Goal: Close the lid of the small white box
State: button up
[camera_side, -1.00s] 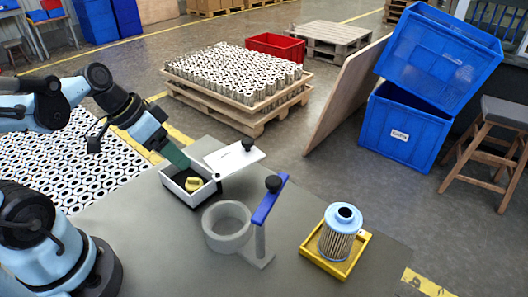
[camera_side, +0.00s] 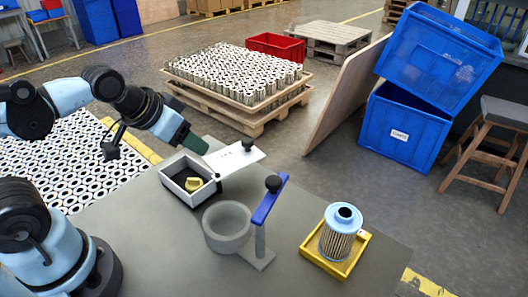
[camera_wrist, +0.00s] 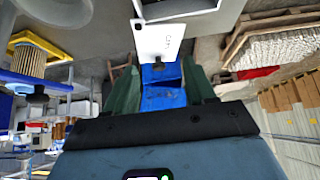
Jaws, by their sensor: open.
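The small white box (camera_side: 205,192) stands on the grey table with a yellow piece (camera_side: 193,184) inside its dark interior. Its white lid (camera_side: 228,163) is open and extends out to the right from the box; a black knob (camera_side: 247,145) is at its far end. The lid also shows in the wrist view (camera_wrist: 160,45), with the box edge (camera_wrist: 190,17) above it. My gripper (camera_side: 203,147) is above the back of the box, beside the lid's left end. In the wrist view its green fingers (camera_wrist: 160,85) are apart, with nothing between them.
A grey ring holder (camera_side: 228,226) and a post with a blue arm (camera_side: 270,198) stand just in front of the lid. A blue-topped filter (camera_side: 338,238) stands in a yellow tray (camera_side: 318,262) at the right.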

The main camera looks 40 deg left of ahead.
jog(key=w+d, duration=0.1)
jog(key=w+d+r+m+g+y, duration=0.1)
jog(key=d, duration=0.1)
jog(key=w+d+m, duration=0.1)
jog(key=d, duration=0.1)
jog(key=shift+w+d+r, duration=0.2)
jog(key=shift+w+r, duration=0.15)
jog(key=c, duration=0.9)
jog(key=w+d, duration=0.1)
jog(key=d, duration=0.1)
jog(key=w+d+y, duration=0.1)
jog(key=d, duration=0.1)
jog(key=w+d+r+m+y, duration=0.1)
jog(key=d, duration=0.1)
grip_shut()
send_over(252, 160)
jog(key=f, duration=0.8)
jog(key=shift+s+d+f, duration=0.2)
jog(key=shift+d+f, duration=0.15)
jog(key=shift+f, duration=0.05)
jog(key=shift+w+a+f, duration=0.1)
jog(key=shift+w+a, duration=0.05)
jog(key=shift+a, duration=0.2)
jog(key=shift+y, duration=0.3)
